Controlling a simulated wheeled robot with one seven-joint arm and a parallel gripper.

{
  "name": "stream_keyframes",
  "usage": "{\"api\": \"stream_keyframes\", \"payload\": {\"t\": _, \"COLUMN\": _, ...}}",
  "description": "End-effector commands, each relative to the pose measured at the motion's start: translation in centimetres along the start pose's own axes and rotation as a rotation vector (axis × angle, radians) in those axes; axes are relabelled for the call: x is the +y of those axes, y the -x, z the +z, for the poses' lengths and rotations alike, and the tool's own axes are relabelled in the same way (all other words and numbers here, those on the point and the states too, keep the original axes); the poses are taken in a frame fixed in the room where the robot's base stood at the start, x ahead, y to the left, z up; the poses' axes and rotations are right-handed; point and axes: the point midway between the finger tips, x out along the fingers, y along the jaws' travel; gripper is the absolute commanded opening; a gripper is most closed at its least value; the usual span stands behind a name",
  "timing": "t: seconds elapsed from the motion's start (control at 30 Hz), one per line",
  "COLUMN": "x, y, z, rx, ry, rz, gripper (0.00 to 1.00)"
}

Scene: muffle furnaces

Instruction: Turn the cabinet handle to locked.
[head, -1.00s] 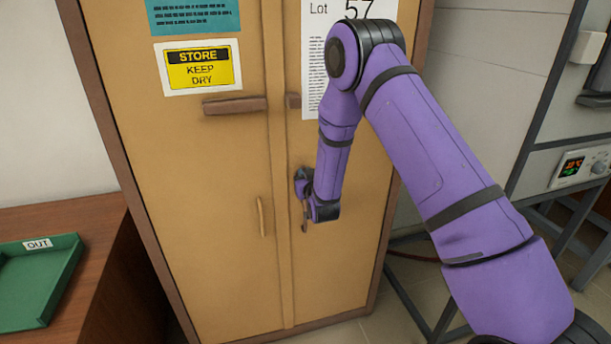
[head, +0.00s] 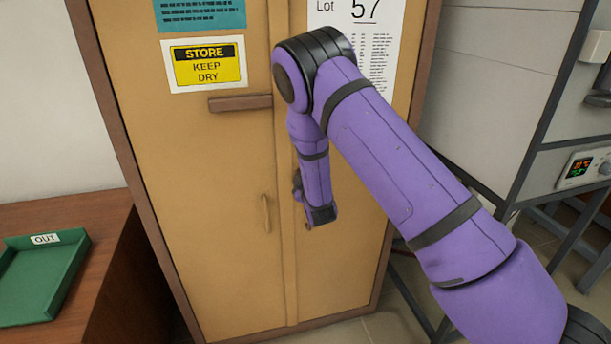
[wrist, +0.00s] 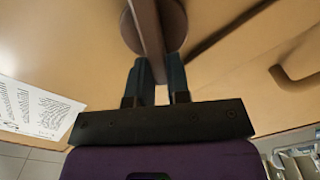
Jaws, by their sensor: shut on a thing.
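The cabinet (head: 215,262) is tan with two doors and a dark brown frame. Its turning handle (wrist: 149,35) is a brown bar on a round base on the right door. In the wrist view the bar runs down between the two fingers of my gripper (wrist: 159,68), which is shut on it. In the head view my gripper (head: 298,186) is against the right door, and my arm hides most of it and the handle. I cannot read the handle's exact angle or any lock marking.
The left door carries a vertical pull handle (head: 266,213), a brown horizontal bar (head: 240,103) and a yellow sign (head: 207,65). A green tray (head: 40,285) lies on a brown table at left. A metal frame with a controller (head: 578,168) stands at right.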

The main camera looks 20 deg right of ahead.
Motion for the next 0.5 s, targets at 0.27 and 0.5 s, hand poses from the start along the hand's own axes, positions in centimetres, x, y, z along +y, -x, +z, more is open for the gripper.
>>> {"api": "stream_keyframes", "payload": {"t": 0.27, "x": -0.9, "y": 0.0, "z": 0.0, "rx": 0.001, "ry": 0.261, "rz": -0.003, "gripper": 0.00}}
{"api": "stream_keyframes", "payload": {"t": 0.5, "x": -1.4, "y": 0.0, "z": 0.3, "rx": 0.001, "ry": 0.456, "rz": -0.002, "gripper": 0.00}}
